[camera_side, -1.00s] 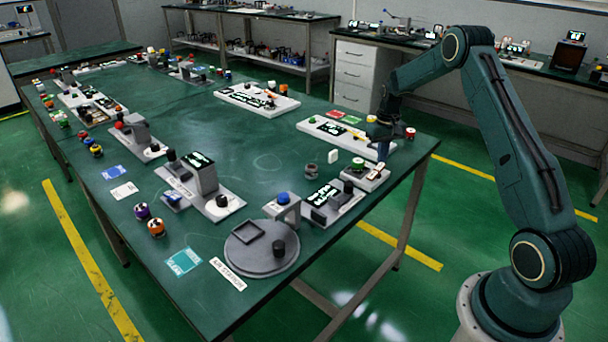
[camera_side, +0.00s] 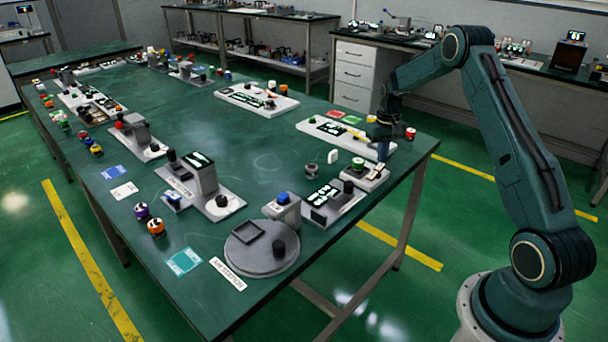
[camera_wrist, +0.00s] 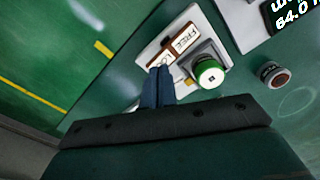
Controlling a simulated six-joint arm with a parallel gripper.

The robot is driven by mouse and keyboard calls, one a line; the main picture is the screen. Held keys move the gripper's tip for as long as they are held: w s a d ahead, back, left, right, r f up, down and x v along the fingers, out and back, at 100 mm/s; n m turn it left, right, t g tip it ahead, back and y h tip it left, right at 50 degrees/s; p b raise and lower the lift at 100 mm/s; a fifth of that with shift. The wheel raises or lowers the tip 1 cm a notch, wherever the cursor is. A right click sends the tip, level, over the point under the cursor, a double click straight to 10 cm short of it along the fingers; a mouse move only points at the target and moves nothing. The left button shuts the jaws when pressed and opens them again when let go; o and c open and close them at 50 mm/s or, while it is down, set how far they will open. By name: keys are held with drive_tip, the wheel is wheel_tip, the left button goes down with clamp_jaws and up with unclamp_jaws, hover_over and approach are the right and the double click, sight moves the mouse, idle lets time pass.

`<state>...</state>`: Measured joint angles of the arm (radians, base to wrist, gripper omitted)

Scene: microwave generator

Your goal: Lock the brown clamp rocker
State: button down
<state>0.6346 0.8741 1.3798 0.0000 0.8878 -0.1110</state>
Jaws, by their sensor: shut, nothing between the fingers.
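The brown clamp rocker (camera_wrist: 180,45) sits on a pale base plate (camera_wrist: 150,52) in the wrist view. One half reads "FREE"; the other half shows "LO", with the rest of its word covered by my fingertips. My gripper (camera_wrist: 160,74) is shut and empty, its blue fingers together at the "LO" half. I cannot tell whether they touch it. In the side view, my gripper (camera_side: 382,162) points down at the base plate (camera_side: 362,182) near the table's right edge. The rocker is too small to read there.
A green-topped round part (camera_wrist: 209,74) stands on the same base beside the rocker, close to my fingers. A dark round knob (camera_wrist: 273,75) stands on the table nearby. A display unit (camera_side: 332,203) is in front of the base in the side view.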

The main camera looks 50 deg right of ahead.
sight(380, 166)
drive_tip(key=shift+f, duration=1.2)
idle(1.5)
drive_tip(key=shift+r, duration=3.6)
